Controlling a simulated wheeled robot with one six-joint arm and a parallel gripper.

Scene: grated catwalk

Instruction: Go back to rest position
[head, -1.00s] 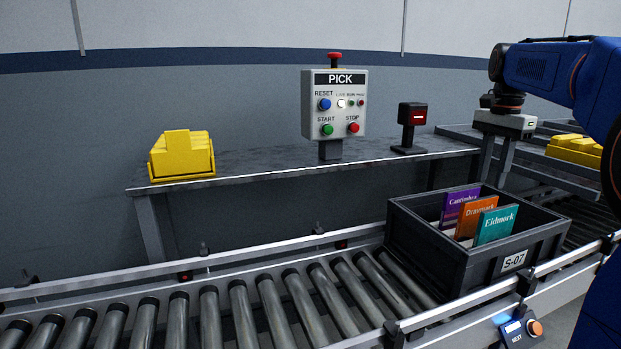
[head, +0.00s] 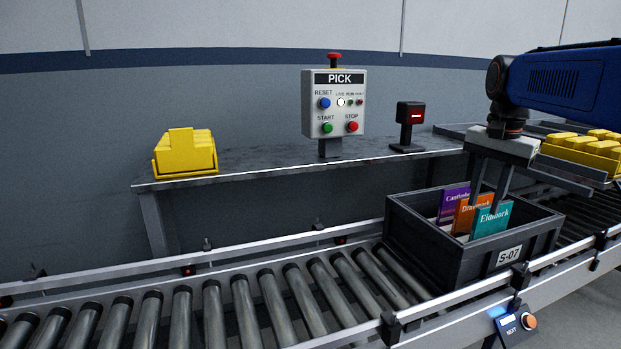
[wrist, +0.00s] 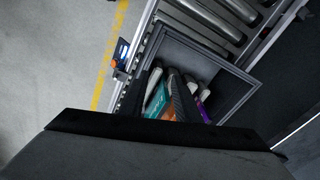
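In the wrist view the gripper (wrist: 168,92) shows over the tote's books. A dark grey tote (head: 452,255) labelled S-07 stands on the roller conveyor. In it a purple book (head: 452,200), an orange book (head: 468,212) and a teal book (head: 490,222) stand in a row. The fingers partly hide the books; whether they touch them I cannot tell.
A PICK control box (head: 334,103) and a small dark device with a red display (head: 409,118) stand on the back shelf (head: 270,165). A yellow bin (head: 184,155) sits at its left end. Rollers (head: 240,310) left of the tote are clear. More yellow items (head: 588,150) are at right.

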